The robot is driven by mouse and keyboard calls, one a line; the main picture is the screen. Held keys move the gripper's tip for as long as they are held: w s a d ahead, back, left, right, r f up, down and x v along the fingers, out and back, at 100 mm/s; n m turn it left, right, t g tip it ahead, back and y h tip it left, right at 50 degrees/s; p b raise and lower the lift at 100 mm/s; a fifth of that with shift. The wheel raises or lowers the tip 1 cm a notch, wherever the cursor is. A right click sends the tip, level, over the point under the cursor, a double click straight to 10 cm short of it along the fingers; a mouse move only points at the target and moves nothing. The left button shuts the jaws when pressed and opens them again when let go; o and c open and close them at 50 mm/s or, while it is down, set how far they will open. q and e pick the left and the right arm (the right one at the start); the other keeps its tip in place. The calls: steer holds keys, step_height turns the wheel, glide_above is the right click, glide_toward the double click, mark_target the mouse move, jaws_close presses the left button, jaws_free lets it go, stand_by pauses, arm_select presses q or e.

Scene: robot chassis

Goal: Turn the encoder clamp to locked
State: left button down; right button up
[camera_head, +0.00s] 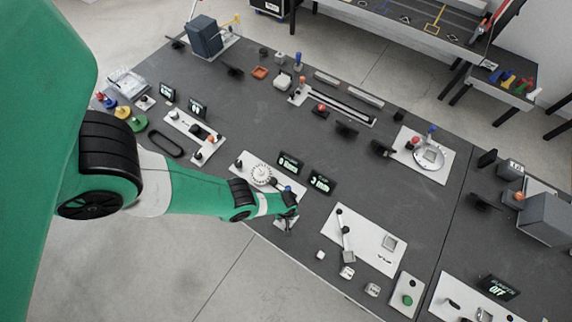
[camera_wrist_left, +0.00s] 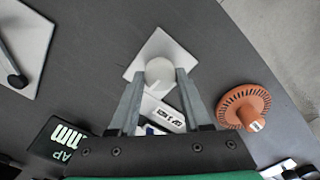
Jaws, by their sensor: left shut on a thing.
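In the left wrist view, a round white knob (camera_wrist_left: 160,71) stands over a white square plate (camera_wrist_left: 152,47). My left gripper (camera_wrist_left: 159,74) has one finger on each side of this knob and is shut on it. A white bar with black lettering (camera_wrist_left: 167,115) runs from near the knob back between the fingers. I cannot tell for sure that this is the encoder clamp, and no locked mark is readable. A slotted orange disc (camera_wrist_left: 244,106) lies to the right. In the head view my left gripper (camera_head: 287,221) is at the bench's front edge, hiding the knob. My right gripper is not in view.
A white plate with a round dial (camera_head: 262,174) and two black displays (camera_head: 305,173) are close to the left gripper. A panel with a lever (camera_head: 343,238) and a green button box (camera_head: 407,293) stand to the right. Small white blocks (camera_head: 347,272) sit near the front edge.

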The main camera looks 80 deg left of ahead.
arm_select(q)
steer(key=shift+m, duration=0.3)
steer(key=m, duration=0.3)
steer(key=shift+m+b, duration=0.3)
steer(key=shift+m, duration=0.1)
steer(key=m, duration=0.4)
steer(key=shift+m, duration=0.3)
steer(key=m+b, duration=0.1)
steer(key=m, duration=0.7)
steer(key=shift+d+m, duration=0.1)
steer(key=shift+m, duration=0.2)
steer(key=shift+c, duration=1.8)
jaws_free()
